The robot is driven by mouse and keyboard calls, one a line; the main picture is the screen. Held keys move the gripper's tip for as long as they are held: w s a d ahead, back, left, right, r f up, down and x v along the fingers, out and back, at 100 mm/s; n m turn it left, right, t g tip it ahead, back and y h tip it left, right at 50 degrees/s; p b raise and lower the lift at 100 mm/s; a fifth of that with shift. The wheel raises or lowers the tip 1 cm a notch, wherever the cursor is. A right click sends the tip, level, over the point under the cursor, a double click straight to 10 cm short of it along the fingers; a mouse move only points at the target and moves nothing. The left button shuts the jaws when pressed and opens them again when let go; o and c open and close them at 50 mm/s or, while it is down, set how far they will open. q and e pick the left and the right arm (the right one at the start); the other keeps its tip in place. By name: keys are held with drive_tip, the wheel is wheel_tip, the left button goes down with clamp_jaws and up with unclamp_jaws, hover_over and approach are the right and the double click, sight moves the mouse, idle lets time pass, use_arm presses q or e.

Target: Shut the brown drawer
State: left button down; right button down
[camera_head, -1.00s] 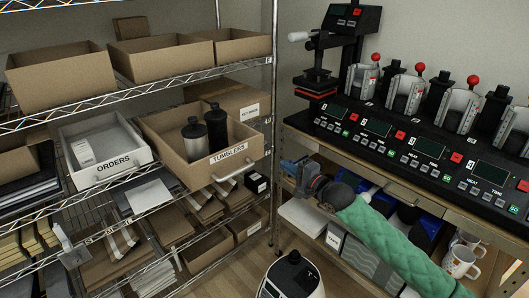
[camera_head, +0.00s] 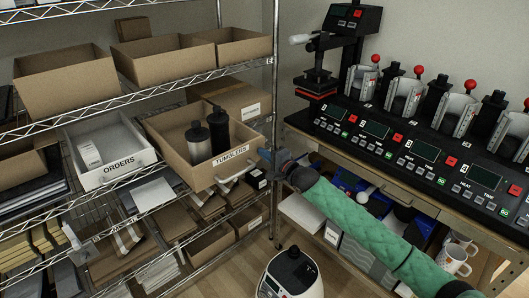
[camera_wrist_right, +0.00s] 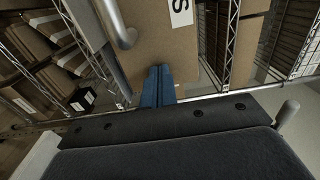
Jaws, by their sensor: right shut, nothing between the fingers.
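The brown drawer (camera_head: 206,174) labelled TUMBLERS sticks out from the middle shelf of the wire rack, open. It holds a grey tumbler (camera_head: 197,142) and a black tumbler (camera_head: 218,131), both upright. A metal handle (camera_head: 238,172) is on its front. My right gripper (camera_head: 264,157) is shut and empty at the right end of the drawer front. In the right wrist view, its blue fingers (camera_wrist_right: 157,84) point at the brown front (camera_wrist_right: 158,38), right of the handle (camera_wrist_right: 122,24); I cannot tell whether they touch. My left gripper is not in view.
A white ORDERS drawer (camera_head: 105,150) is to the left. The rack post (camera_head: 275,90) stands close to my right gripper. A bench with several mug presses (camera_head: 407,95) is on the right, above my green-sleeved right arm. Boxes lie on the shelf below the drawer.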

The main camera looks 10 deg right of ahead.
sight(237, 143)
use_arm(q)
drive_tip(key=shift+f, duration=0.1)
use_arm(e)
drive_tip(key=shift+w+a, duration=0.15)
